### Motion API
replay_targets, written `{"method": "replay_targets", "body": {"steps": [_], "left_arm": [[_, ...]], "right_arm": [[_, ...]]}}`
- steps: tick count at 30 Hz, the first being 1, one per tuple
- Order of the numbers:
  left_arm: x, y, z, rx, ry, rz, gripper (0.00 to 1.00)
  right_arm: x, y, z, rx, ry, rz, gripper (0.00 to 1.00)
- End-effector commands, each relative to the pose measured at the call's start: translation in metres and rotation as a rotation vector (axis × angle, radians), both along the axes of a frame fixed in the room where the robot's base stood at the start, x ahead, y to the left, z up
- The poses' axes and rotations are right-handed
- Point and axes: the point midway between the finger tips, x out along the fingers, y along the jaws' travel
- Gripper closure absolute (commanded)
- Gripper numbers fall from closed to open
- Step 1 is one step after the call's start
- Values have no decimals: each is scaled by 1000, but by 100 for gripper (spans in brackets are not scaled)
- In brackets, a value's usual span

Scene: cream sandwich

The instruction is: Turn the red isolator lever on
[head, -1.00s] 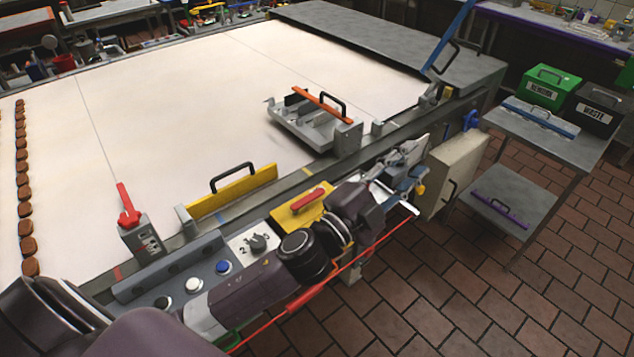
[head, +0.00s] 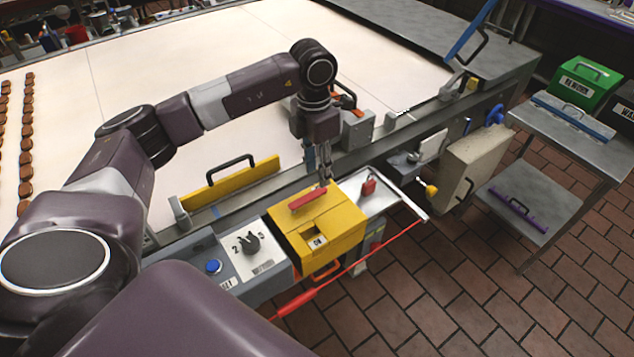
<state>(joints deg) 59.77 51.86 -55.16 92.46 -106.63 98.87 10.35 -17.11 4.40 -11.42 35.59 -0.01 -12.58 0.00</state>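The red isolator lever (head: 309,198) lies on top of a yellow box (head: 335,222) beside the conveyor. A small window on the box shows a label (head: 318,241) that seems to read "ON". My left gripper (head: 323,180) points down over the back of the box, at the right end of the lever. Its fingers look close together, but I cannot tell whether they touch the lever or how far apart they are. My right gripper is out of view.
A dial (head: 249,243) and a blue button (head: 213,267) sit left of the box. A red padlock (head: 369,187) lies on a metal tray to its right. A yellow handled guard (head: 232,184) stands behind. A red pull cord (head: 375,250) runs along the front.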

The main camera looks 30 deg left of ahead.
Motion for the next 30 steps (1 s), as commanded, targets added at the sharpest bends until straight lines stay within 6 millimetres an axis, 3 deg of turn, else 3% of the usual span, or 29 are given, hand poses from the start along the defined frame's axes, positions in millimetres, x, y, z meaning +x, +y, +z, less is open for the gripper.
{"method": "replay_targets", "body": {"steps": [3,18,28,30], "left_arm": [[-2,14,-2,39,13,15,67],[-3,12,-69,36,14,14,67],[-2,12,-75,35,11,12,67],[-2,12,-75,35,11,12,74]], "right_arm": [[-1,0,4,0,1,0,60],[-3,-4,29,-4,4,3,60],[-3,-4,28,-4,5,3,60],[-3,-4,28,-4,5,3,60]]}}
